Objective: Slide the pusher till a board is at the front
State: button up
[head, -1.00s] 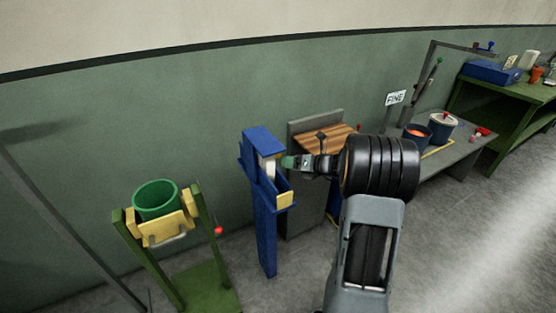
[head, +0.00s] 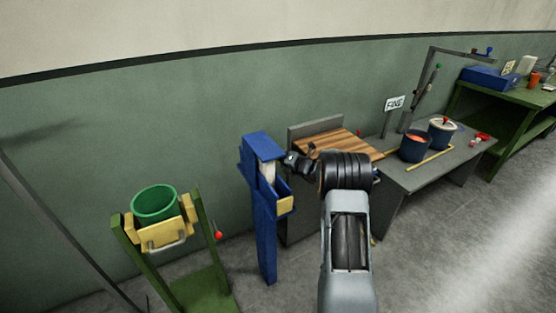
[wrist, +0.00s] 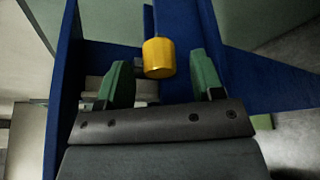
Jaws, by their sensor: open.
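The blue dispenser (head: 263,215) stands upright on its post left of centre in the head view. A pale piece (head: 267,172) shows in its opening, and a yellow block (head: 286,205) is at its lower front. I cannot tell if the pale piece is a board. In the wrist view a yellow knob (wrist: 158,58), apparently the pusher's, hangs on a thin rod between blue walls. My gripper (wrist: 163,82) is open, with a green finger on each side of the knob and a gap to both. In the head view its fingertips are hidden at the dispenser.
A green stand (head: 205,285) holding a green bucket (head: 155,204) is at the left. Floor is open at the right.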

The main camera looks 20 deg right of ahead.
jog(key=shift+x, duration=0.8)
jog(key=shift+c, duration=0.3)
grip_shut()
